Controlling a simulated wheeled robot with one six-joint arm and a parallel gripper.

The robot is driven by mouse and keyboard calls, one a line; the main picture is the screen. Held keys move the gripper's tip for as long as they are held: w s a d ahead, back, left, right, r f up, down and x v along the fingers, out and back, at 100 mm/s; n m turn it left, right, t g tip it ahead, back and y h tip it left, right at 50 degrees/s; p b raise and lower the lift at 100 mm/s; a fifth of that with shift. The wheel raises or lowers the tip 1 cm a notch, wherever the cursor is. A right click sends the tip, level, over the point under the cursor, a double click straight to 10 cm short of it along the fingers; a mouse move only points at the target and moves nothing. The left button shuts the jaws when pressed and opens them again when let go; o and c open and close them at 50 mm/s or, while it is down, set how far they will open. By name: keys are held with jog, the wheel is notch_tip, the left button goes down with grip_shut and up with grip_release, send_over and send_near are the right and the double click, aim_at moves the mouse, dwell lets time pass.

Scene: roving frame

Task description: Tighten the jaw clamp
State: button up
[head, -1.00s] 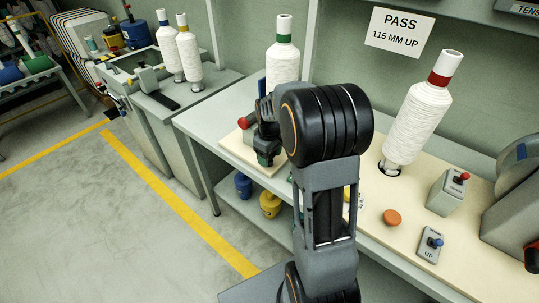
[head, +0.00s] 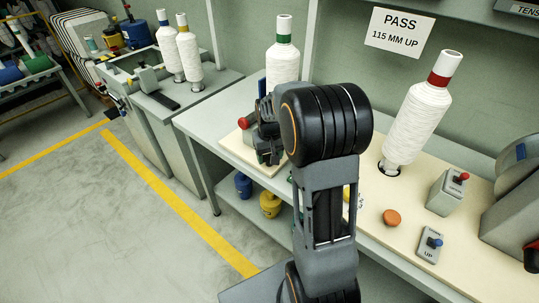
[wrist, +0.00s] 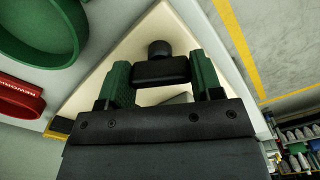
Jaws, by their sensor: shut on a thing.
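My gripper (head: 270,156) is at the left end of the workbench, over a cream board. In the wrist view its two green-padded fingers (wrist: 161,82) stand on either side of a black bar (wrist: 160,73) and are shut on it. A round black knob (wrist: 160,48) shows just beyond the bar. The bar looks like the handle of the jaw clamp. A red knob (head: 243,123) shows left of my gripper in the head view. The clamp's jaws and most of its body are hidden by my gripper and arm.
A white cone with a green band (head: 283,50) stands close behind my gripper. A red-banded cone (head: 417,115), an orange button (head: 390,217) and an UP switch box (head: 430,245) are to the right.

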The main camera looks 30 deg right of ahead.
aim_at(270, 154)
jog(key=m, duration=0.5)
jog(key=shift+m, duration=0.3)
jog(key=m, duration=0.5)
jog(key=shift+m, duration=0.4)
jog(key=o, duration=0.9)
notch_tip(270, 154, up, 14)
jog(key=shift+f, duration=0.1)
dwell(0.7)
